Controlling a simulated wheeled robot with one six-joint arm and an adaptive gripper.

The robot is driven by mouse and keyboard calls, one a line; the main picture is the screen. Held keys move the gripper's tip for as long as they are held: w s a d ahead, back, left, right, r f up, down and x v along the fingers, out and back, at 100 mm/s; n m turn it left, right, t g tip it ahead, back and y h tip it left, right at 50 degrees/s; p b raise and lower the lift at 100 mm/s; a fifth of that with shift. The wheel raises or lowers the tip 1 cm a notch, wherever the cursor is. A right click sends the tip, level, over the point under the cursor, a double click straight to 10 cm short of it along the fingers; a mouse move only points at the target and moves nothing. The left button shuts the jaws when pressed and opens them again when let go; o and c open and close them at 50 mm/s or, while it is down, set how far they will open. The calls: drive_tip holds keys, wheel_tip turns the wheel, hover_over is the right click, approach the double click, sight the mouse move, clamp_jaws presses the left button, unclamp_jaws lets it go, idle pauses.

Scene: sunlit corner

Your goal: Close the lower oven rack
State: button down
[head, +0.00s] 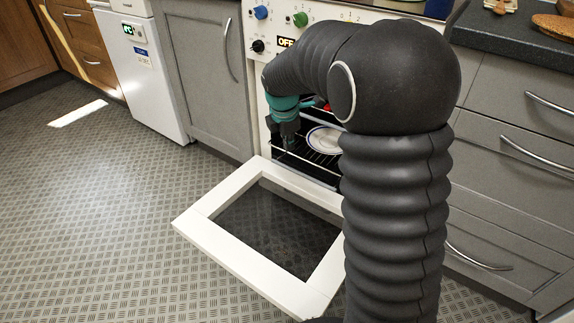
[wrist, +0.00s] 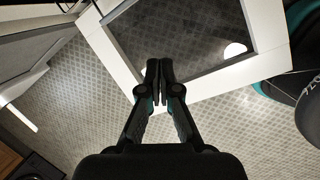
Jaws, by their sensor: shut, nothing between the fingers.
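The white oven (head: 258,75) stands with its door (head: 195,215) folded down and open. Inside, a wire rack (head: 312,167) shows at the opening, with a white, blue-rimmed plate (head: 322,146) in the oven. My arm hides much of the interior, so I cannot tell how far the lower rack is out. My gripper (head: 285,147) is at the left side of the oven opening, pointing down, above the door's hinge side. In the wrist view my gripper (wrist: 160,80) is shut and empty, its fingertips seen over the white frame of the door (wrist: 118,62).
Grey cabinets (head: 205,75) stand left of the oven, and grey drawers (head: 520,150) stand to the right. A white appliance (head: 140,75) is further left. The patterned floor (head: 110,210) is clear left of the open door.

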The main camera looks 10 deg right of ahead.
drive_tip(key=w+d+f+n+b, duration=0.1)
drive_tip(key=w+f+n, duration=0.2)
drive_tip(key=f, duration=0.7)
drive_tip(key=w+d+f+n+b, duration=0.1)
drive_tip(key=w+f+n, duration=0.1)
drive_tip(key=w+f, duration=0.6)
drive_tip(key=shift+d+f+n+g, duration=0.2)
drive_tip(key=shift+f+n+g, duration=0.2)
drive_tip(key=shift+f, duration=0.95)
drive_tip(key=shift+w+d, duration=0.1)
drive_tip(key=shift+w, duration=0.05)
